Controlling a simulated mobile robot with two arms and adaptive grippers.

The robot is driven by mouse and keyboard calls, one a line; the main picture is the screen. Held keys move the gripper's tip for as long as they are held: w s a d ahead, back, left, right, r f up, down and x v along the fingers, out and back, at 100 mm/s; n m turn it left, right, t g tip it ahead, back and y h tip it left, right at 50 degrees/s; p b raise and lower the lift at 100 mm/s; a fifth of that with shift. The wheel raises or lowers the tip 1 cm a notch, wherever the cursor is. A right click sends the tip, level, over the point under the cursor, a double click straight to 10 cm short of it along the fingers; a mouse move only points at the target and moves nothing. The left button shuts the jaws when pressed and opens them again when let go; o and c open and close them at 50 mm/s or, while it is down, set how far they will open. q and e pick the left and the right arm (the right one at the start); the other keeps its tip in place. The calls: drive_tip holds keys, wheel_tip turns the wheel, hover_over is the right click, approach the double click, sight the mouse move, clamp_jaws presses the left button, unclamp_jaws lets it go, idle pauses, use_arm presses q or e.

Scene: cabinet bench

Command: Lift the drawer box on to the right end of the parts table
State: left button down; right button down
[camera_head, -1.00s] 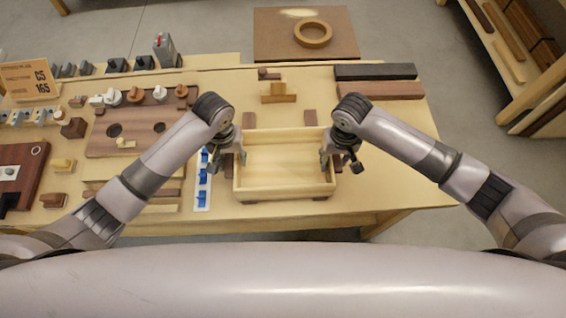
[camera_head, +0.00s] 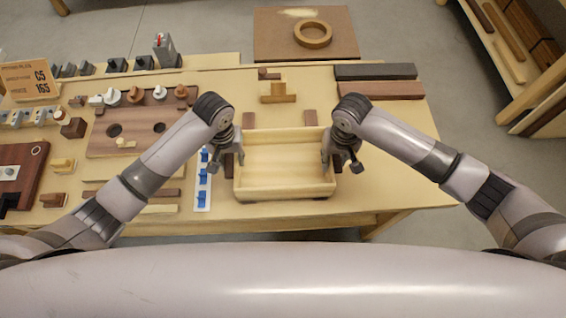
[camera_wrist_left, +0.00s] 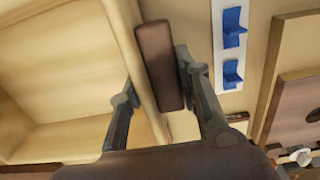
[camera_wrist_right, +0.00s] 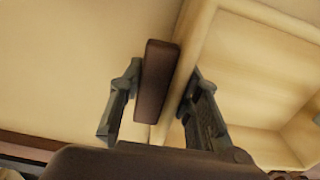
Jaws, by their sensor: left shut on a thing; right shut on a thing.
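The drawer box (camera_head: 285,160) is a pale, open, empty wooden box at the right part of the parts table (camera_head: 395,180). It looks level. My left gripper (camera_head: 232,157) is shut on its left wall and my right gripper (camera_head: 337,155) on its right wall. In the left wrist view, one finger is inside the box (camera_wrist_left: 60,75) and one outside, with a dark brown block (camera_wrist_left: 160,65) between them along the wall. The right wrist view shows a similar block (camera_wrist_right: 156,75) beside the box wall (camera_wrist_right: 197,45). Whether the box touches the table is hard to tell.
A blue-hooked white strip (camera_head: 203,180) lies just left of the box. Dark and brown bars (camera_head: 375,72) and a wooden block (camera_head: 278,92) lie behind. Bare tabletop is right of the box.

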use_arm(q)
drive_tip(key=shift+w+r, duration=0.1)
drive_tip(key=shift+r, duration=0.1)
use_arm(e)
drive_tip(key=shift+w+d+r, duration=0.1)
drive_tip(key=shift+r, duration=0.1)
